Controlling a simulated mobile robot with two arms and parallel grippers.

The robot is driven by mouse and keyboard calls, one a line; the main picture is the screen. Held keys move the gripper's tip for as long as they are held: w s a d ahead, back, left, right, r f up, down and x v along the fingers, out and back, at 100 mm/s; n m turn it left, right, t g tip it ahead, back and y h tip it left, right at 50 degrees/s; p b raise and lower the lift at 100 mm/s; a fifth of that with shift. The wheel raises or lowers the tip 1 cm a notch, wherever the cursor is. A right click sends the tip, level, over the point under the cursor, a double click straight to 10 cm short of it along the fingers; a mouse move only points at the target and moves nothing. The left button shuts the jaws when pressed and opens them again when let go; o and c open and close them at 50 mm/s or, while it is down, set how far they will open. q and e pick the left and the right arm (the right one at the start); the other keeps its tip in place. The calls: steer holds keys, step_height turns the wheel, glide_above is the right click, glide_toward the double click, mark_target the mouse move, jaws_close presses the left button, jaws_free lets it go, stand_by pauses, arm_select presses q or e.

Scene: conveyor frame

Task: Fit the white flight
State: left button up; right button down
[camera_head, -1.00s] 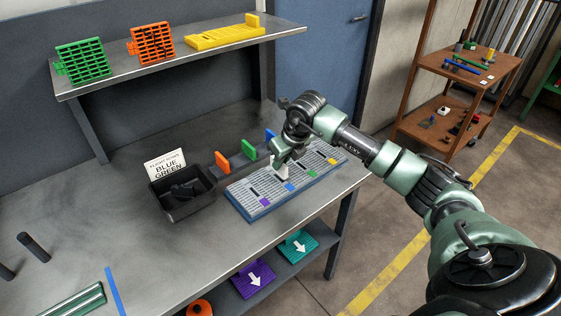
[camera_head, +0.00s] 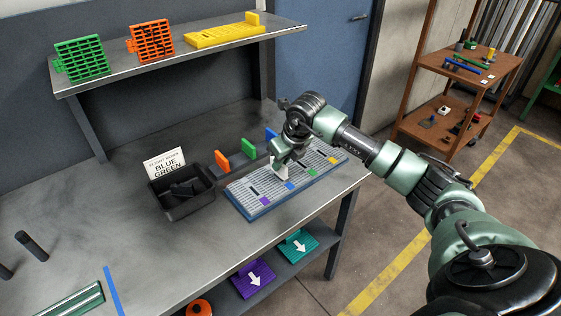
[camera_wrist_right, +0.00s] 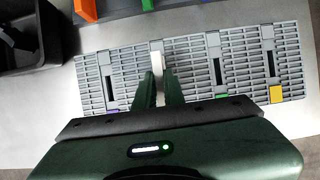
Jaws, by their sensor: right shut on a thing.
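The white flight (camera_head: 282,173) is a small upright plate held between the fingers of my right gripper (camera_head: 281,163). It also shows in the right wrist view (camera_wrist_right: 156,62), between the fingertips (camera_wrist_right: 161,79). It is at the grey slotted conveyor frame (camera_head: 250,196), in line with the slot by the blue marker (camera_head: 290,186). The fingers hide its lower part, so I cannot tell how deep it sits. Dark open slots show on both sides of it in the wrist view. My left gripper is not in view.
Orange (camera_head: 221,161), green (camera_head: 248,148) and blue (camera_head: 270,134) flights stand behind the frame. Purple (camera_head: 265,202), green (camera_head: 312,173) and yellow (camera_head: 333,160) markers line the frame's front.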

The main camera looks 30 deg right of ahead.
steer(key=shift+f+b, duration=0.5)
steer(key=shift+f, duration=0.2)
steer(key=shift+f, duration=0.15)
steer(key=c, duration=1.4)
jaws_free()
steer(key=shift+c, duration=0.2)
steer(key=b+v, duration=0.1)
steer(key=v, duration=0.6)
steer(key=shift+r, duration=0.35)
steer(key=shift+s, duration=0.15)
